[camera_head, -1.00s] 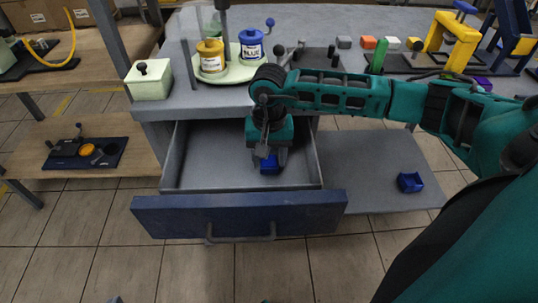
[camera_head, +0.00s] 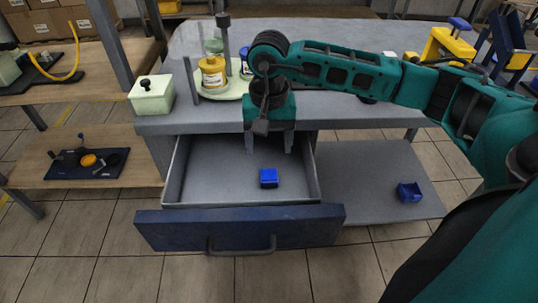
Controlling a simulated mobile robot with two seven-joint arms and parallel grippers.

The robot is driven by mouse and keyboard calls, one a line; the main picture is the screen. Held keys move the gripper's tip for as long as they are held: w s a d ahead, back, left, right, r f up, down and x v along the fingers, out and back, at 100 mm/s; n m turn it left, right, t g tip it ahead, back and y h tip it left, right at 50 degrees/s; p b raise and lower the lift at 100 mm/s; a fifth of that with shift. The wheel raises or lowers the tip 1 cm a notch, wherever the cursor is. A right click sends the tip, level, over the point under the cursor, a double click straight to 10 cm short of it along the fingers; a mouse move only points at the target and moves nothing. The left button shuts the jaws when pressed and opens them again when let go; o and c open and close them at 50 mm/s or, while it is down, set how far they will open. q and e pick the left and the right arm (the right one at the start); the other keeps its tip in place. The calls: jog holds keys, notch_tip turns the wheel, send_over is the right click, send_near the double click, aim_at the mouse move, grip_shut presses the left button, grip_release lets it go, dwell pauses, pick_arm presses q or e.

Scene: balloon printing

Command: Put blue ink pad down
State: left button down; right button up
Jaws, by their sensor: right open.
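A small blue block-shaped item, the blue ink pad (camera_head: 268,178), lies on the floor of the open drawer (camera_head: 207,187), right of its middle. My right gripper (camera_head: 269,146) points down above the drawer, behind and above the pad in the picture. Its two fingers are apart, with nothing between them. It does not touch the pad. My left gripper is not in view.
The drawer's dark blue front (camera_head: 240,228) juts toward me. A second blue box-like item (camera_head: 409,192) rests on the low shelf (camera_head: 365,170) at the right. On the tabletop stand a pale green box (camera_head: 152,95) and a yellow-labelled jar (camera_head: 213,76).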

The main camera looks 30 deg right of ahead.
jog(key=shift+r, duration=1.55)
jog(key=shift+s+f, duration=0.1)
